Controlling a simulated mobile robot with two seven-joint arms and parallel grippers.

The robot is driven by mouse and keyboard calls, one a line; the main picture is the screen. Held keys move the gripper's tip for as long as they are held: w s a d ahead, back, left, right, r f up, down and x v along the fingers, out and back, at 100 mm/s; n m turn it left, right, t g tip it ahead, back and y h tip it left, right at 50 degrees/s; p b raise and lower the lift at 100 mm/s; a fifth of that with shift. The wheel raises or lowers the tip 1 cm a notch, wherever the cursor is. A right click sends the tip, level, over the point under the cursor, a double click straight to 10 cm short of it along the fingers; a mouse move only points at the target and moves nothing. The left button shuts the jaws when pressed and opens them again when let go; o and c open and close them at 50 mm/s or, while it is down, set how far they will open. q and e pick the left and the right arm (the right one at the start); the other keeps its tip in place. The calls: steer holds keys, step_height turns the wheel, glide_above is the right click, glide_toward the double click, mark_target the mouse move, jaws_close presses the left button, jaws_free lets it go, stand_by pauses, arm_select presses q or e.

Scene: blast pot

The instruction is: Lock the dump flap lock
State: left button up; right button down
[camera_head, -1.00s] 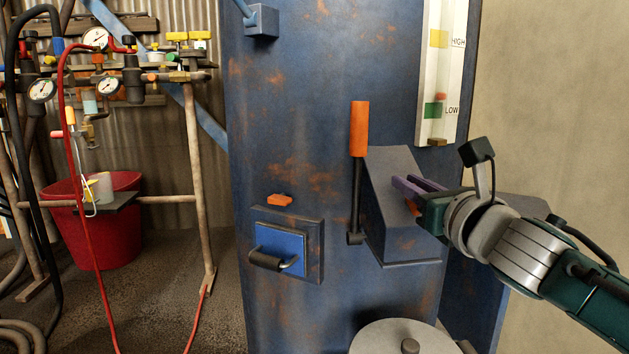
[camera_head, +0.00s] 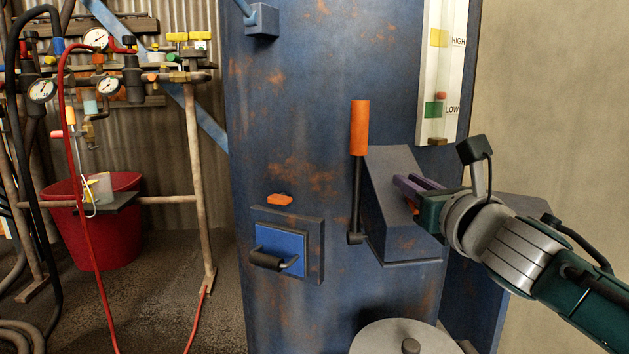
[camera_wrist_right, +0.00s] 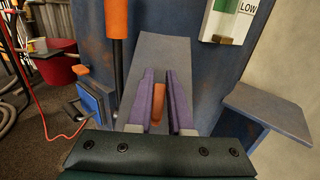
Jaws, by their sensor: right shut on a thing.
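My right gripper (camera_head: 418,186) is at the sloped grey-blue box on the front of the blue pot (camera_head: 383,222). Its purple fingers are shut on an orange tab (camera_wrist_right: 157,108), which shows between them in the right wrist view. The tab (camera_head: 413,208) is mostly hidden by the fingers in the head view. An orange-handled lever (camera_head: 359,130) stands upright just left of the box. A small blue flap (camera_head: 280,246) with a dark bar handle sits lower left, with an orange latch piece (camera_head: 280,199) lying above it. My left gripper is not in view.
A level gauge marked HIGH and LOW (camera_head: 441,75) is above the box. A grey round lid (camera_head: 404,338) is below. A grey ledge (camera_wrist_right: 268,110) juts out at right. Hoses, gauges and a red bucket (camera_head: 102,240) are at left.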

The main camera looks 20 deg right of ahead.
steer(key=shift+m+h, duration=0.3)
steer(key=shift+m, duration=0.1)
steer(key=shift+f+m+g+h+b, duration=0.15)
steer(key=shift+m+g+h+b, duration=0.35)
steer(key=shift+m+h+b, duration=0.75)
steer(key=m+g+h, duration=0.1)
steer(key=m+h, duration=0.1)
steer(key=m, duration=0.1)
steer(key=shift+d+h, duration=0.1)
steer(key=shift+h, duration=0.25)
steer(key=m+g+h, duration=0.1)
steer(key=m+g, duration=0.1)
steer(key=m+g+h+b, duration=0.1)
steer(key=m+g+h, duration=0.1)
steer(key=m, duration=0.1)
steer(key=m+g+h+b, duration=0.1)
steer(key=m+g, duration=0.1)
steer(key=m, duration=0.1)
steer(key=shift+s+d+g, duration=0.2)
steer(key=shift+s+g, duration=0.05)
steer(key=shift+g, duration=0.15)
steer(key=m+g+b, duration=0.3)
steer(key=shift+s+d+f+h, duration=0.1)
steer(key=shift+s+f+h, duration=0.05)
steer(key=shift+h, duration=0.25)
steer(key=shift+s+m+g+b, duration=0.15)
steer(key=shift+m+g+b, duration=1.2)
steer(key=shift+b, duration=0.25)
steer(key=shift+f, duration=0.1)
